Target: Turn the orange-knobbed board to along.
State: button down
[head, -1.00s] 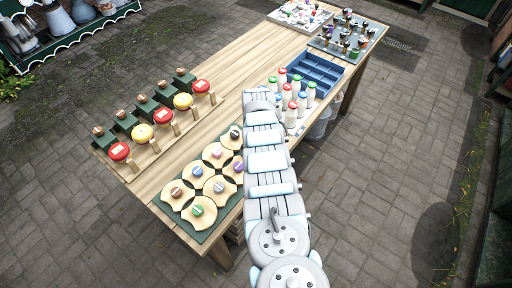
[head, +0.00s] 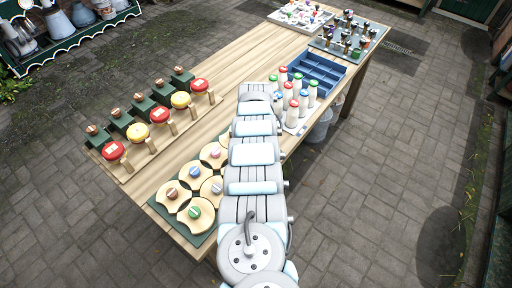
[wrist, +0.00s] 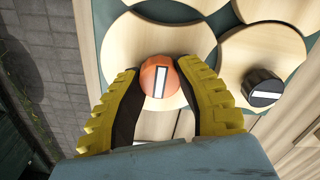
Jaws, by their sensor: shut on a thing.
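The orange knob (wrist: 160,82) with a white bar shows in the wrist view, on a pale wooden board (wrist: 188,42) with curved edges. The bar points nearly up and down in that picture. My gripper (wrist: 158,76) has its yellow, dark-padded fingers on both sides of the knob, shut on it. The fingers and palm cover the board's near part. In the head view my arm hides the orange knob, its board and my gripper.
A black knob (wrist: 264,88) on another board is close right of my gripper. Boards with brown (head: 172,194), green and blue knobs sit on the green base. Milk bottles (head: 293,112) and a blue crate (head: 325,76) stand farther along the table.

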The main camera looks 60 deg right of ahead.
dwell(0.4)
jog(key=c, duration=0.6)
grip_release()
notch_tip(320, 180, up, 12)
dwell(0.6)
